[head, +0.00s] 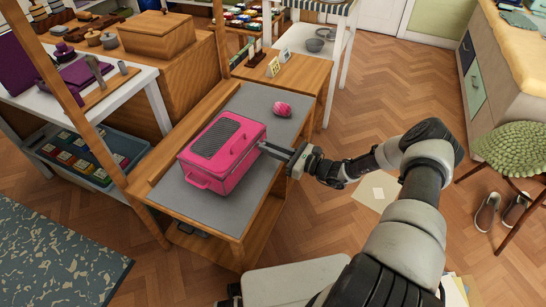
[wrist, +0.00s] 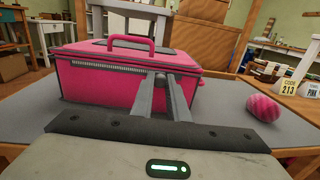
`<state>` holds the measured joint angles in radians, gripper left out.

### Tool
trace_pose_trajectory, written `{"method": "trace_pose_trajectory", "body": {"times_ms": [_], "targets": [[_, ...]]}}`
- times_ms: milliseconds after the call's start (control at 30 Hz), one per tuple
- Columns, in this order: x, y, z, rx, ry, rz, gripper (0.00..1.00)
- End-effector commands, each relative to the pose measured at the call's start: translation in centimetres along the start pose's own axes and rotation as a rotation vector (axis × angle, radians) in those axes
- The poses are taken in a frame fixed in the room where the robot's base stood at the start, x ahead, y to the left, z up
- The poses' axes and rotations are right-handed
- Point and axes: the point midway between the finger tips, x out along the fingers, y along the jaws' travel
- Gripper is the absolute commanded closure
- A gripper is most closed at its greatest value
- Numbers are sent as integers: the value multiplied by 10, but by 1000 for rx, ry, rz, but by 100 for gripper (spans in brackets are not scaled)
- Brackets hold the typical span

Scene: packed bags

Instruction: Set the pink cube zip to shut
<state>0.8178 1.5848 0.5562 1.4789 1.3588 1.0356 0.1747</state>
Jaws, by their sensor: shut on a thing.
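The pink cube (head: 222,150) is a boxy pink bag with a dark mesh panel on top and carry handles. It stands on the grey top of a wooden table. In the wrist view its near side (wrist: 110,85) shows a pale zip (wrist: 115,65) running below the lid edge. My gripper (head: 263,146) reaches in from the right and touches the bag's right-hand side. In the wrist view my gripper's fingers (wrist: 161,77) are closed together at the zip line, shut on what seems to be the zip pull, which the fingers hide.
A pink patterned egg-shaped thing (head: 282,109) lies on the grey tabletop (head: 255,103) behind the bag. Small number cards (head: 273,67) stand on the wooden table beyond. A wooden post (head: 82,110) rises at the left. The floor right of the table is mostly clear.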

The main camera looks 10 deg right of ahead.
Motion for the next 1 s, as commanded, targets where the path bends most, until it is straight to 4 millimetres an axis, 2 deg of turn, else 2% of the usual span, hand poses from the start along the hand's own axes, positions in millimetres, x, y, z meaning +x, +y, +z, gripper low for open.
{"method": "trace_pose_trajectory", "body": {"times_ms": [400, 933, 967, 1000], "targets": [[7, -29, -2, -2, 2, -1, 100], [7, -34, -1, 0, 2, -2, 100], [7, -34, -1, 0, 2, -2, 83], [7, -34, -1, 0, 2, -2, 76]]}}
